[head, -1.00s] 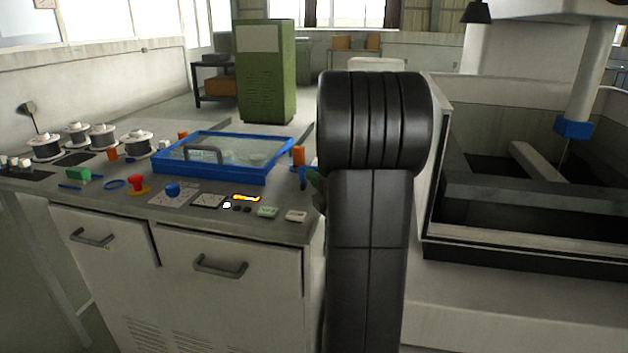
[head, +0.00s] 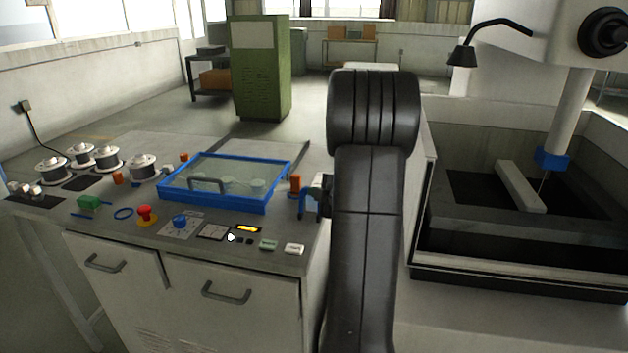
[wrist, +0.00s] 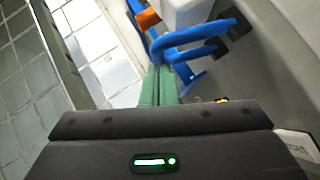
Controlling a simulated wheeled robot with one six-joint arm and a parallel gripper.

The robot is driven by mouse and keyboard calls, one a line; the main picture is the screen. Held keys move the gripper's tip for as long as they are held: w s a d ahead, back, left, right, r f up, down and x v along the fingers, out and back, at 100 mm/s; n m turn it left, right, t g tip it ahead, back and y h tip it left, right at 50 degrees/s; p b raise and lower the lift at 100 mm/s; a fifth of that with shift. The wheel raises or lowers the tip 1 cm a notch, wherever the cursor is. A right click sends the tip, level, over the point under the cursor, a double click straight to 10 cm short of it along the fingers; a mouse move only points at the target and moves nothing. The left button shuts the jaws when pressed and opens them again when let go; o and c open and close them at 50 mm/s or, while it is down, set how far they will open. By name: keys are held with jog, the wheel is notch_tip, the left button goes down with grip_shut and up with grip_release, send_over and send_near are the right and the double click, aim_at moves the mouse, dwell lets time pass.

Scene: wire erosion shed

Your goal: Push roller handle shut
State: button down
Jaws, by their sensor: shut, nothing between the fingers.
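The roller handle is a blue bent lever (head: 308,204) at the right end of the grey bench top, just right of the blue-framed lidded box. In the wrist view the blue handle (wrist: 200,42) shows as a rounded loop at the top centre. My gripper's green fingers (wrist: 158,72) are together and empty, with their tips at the handle's left side. They look very close to it, but I cannot tell whether they touch. In the head view my arm hides most of the gripper and part of the handle's surroundings.
An orange block (head: 295,186) stands beside the handle. The blue-framed box (head: 212,202) with a clear lid lies left of it. A red button (head: 146,214) and other small controls line the bench's front. A machine tank (head: 520,285) stands to the right.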

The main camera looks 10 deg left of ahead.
jog(key=shift+w+m+g+h+p, duration=0.3)
jog(key=shift+w+m+g+p, duration=0.3)
jog(key=shift+w+p, duration=1.3)
jog(key=shift+s+p, duration=0.55)
jog(key=shift+p, duration=0.05)
jog(key=shift+r, duration=0.1)
